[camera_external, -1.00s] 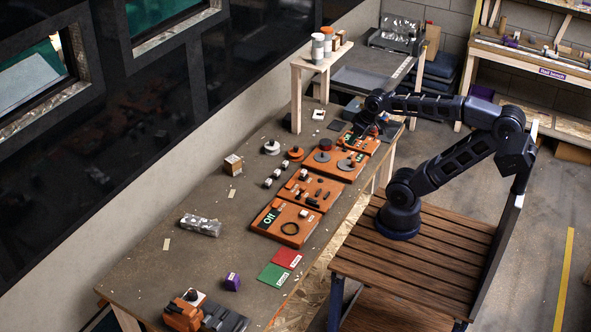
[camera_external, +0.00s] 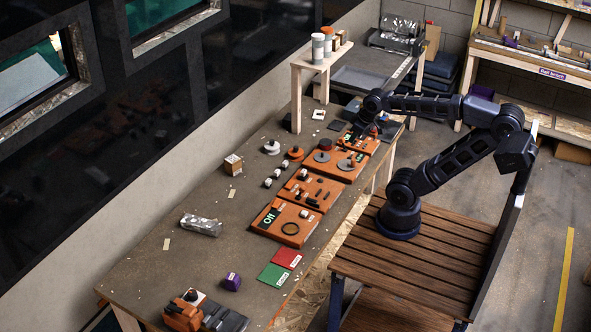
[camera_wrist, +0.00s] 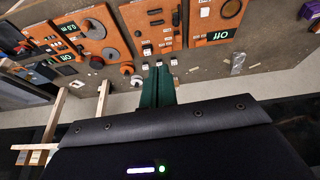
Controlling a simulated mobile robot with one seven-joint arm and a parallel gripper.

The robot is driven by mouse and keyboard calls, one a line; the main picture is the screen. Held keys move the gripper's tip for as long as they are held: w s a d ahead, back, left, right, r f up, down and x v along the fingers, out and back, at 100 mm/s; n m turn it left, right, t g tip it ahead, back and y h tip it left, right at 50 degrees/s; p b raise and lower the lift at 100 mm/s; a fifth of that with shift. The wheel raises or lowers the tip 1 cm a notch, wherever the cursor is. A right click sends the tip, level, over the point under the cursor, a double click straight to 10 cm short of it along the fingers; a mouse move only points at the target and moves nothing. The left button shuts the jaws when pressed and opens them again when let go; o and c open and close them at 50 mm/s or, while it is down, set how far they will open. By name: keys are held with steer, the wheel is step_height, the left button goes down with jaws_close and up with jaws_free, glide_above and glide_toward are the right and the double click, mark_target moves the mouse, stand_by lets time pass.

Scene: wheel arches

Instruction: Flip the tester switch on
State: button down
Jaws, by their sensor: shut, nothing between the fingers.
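An orange panel with a display reading "Off" (camera_external: 290,224) sits at the near end of the row on the bench. It also shows upside down in the wrist view (camera_wrist: 216,22), with a dark ring and a small white part on it. Which part is the tester switch is too small to tell. At the far end of the row is another orange panel with a small green display (camera_external: 360,143). My gripper (camera_external: 361,129) is over that far end in the outside view. In the wrist view its green fingers (camera_wrist: 158,70) are together and empty; contact with anything cannot be told.
Two more orange panels, one with round discs (camera_external: 338,162) and one with small dark parts (camera_external: 311,189), lie between. Small white blocks (camera_external: 268,183) and an orange knob (camera_external: 295,153) lie beside the row. A wooden shelf (camera_external: 321,63) stands at the far end.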

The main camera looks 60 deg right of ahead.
steer(key=w+a+f+n+g+h, duration=0.1)
steer(key=w+a+n, duration=0.2)
steer(key=w+n, duration=0.45)
steer(key=n+g+h, duration=0.1)
steer(key=n+g, duration=0.3)
steer(key=n, duration=2.3)
glide_above(279, 200)
steer(key=a, duration=0.3)
step_height(279, 200, down, 16)
steer(key=shift+a+f+n, duration=0.35)
steer(key=shift+f+n, duration=0.1)
steer(key=shift+n, duration=0.1)
steer(key=d+f, duration=0.1)
steer(key=f, duration=0.7)
steer(key=d+f, duration=0.1)
steer(key=f, duration=0.3)
steer(key=shift+d+f, duration=0.3)
steer(key=shift+d, duration=0.05)
steer(key=shift+d+f, duration=0.1)
steer(key=shift+f, duration=0.45)
